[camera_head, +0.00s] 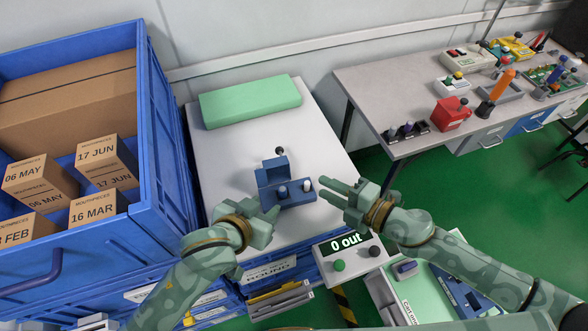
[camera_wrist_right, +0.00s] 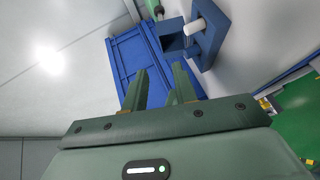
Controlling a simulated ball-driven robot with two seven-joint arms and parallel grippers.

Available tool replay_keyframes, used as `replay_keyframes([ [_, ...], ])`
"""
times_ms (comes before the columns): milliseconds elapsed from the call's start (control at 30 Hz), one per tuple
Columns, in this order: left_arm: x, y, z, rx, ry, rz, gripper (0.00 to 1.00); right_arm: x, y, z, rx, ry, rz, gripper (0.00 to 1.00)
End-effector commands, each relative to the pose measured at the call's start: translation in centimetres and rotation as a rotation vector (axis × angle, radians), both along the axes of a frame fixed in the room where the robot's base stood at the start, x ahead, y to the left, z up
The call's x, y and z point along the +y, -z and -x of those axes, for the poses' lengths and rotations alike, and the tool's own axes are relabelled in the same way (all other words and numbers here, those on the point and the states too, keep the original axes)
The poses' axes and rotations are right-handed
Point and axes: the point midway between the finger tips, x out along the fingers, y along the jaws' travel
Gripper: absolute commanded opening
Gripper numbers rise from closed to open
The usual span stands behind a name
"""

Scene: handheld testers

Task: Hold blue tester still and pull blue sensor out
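The blue tester (camera_head: 270,177) stands on a white-topped table, with a raised back part and a dark round knob (camera_head: 279,150) behind it. Two small pale-topped parts show at its front, one (camera_head: 282,191) near the middle and one (camera_head: 307,185) at its right end; I cannot tell which is the blue sensor. My left gripper (camera_head: 268,210) is close to the tester's front left; its finger gap is unclear. My right gripper (camera_head: 326,190) is open and empty, just right of the tester, fingers pointing at it. The right wrist view shows its parted fingers (camera_wrist_right: 158,82) and a white cylinder (camera_wrist_right: 196,28) on the tester.
A green block (camera_head: 250,101) lies at the back of the white table (camera_head: 220,160). A blue crate (camera_head: 165,130) with cartons stands at left. A sign reading "0 out" (camera_head: 346,240) with green and dark buttons is in front. A grey bench (camera_head: 380,90) with other testers stands at right.

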Motion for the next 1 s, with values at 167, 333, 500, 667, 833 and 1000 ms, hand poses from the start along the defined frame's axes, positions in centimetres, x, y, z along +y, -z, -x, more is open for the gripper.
replay_keyframes([
  [167,0.0,0.0,0.0,0.0,0.0,0.0,0.36,3.3,0.8,-2.9,-0.003,-0.001,-0.002,0.28],
  [333,0.0,0.0,0.0,0.0,0.0,0.0,0.36,6.1,1.7,-5.3,0.0,0.002,-0.002,0.28],
  [500,0.0,0.0,0.0,0.0,0.0,0.0,0.36,8.1,2.3,-6.9,0.0,0.001,-0.001,0.28],
  [667,0.0,0.0,0.0,0.0,0.0,0.0,0.36,8.9,2.5,-7.7,-0.001,0.0,-0.001,0.28],
  [833,0.0,0.0,0.0,0.0,0.0,0.0,0.36,9.1,2.6,-7.8,0.0,0.001,0.0,0.28],
  [1000,0.0,0.0,0.0,0.0,0.0,0.0,0.36,9.0,2.6,-7.8,0.0,0.001,0.0,0.17],
])
